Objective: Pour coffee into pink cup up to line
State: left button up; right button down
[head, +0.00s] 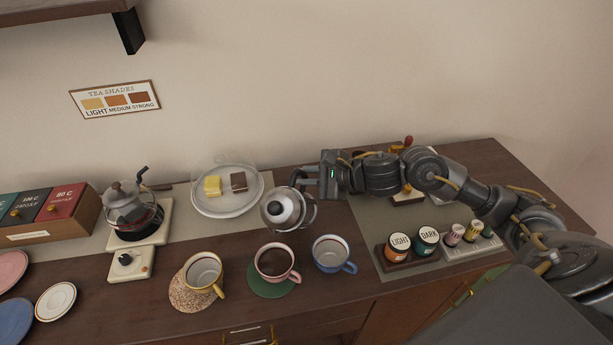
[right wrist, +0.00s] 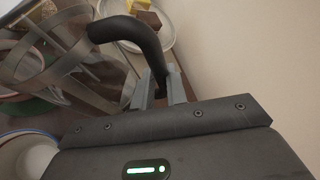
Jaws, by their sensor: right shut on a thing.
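The pink cup (head: 293,276) stands upright on a round green coaster (head: 258,288) and has dark brown coffee in it. The coffee level against any line is too small to tell. My right gripper (head: 309,182) is shut on the black handle (right wrist: 130,33) of a glass coffee pot (head: 287,208) with a metal lid. The pot is held behind and above the pink cup, with its lid facing the head camera. In the right wrist view the pot's clear, banded body (right wrist: 62,62) shows at the left. My left gripper is not in view.
A yellow cup (head: 203,272) on a cork coaster stands left of the pink cup, and a blue cup (head: 332,253) stands close on its right. A domed cake plate (head: 228,205) is behind. A kettle (head: 128,205) and jars (head: 399,246) are at the sides.

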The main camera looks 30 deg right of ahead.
jog(key=shift+a+r, duration=0.1)
jog(key=shift+r, duration=0.25)
jog(key=shift+n, duration=0.3)
jog(key=shift+s+a+r+n+t+h+b, duration=0.1)
jog(key=shift+s+a+n+t+h+b, duration=0.2)
jog(key=shift+b, duration=0.8)
jog(key=shift+d+b, duration=0.1)
jog(key=shift+b, duration=0.25)
jog(key=shift+n+b, duration=0.3)
jog(key=shift+b, duration=0.05)
jog(key=shift+r+t+b, duration=0.1)
jog(key=shift+t+b, duration=0.2)
jog(key=shift+b, duration=0.05)
jog(key=shift+s+h+b, duration=0.15)
jog(key=shift+h+b, duration=0.15)
jog(key=shift+b, duration=0.05)
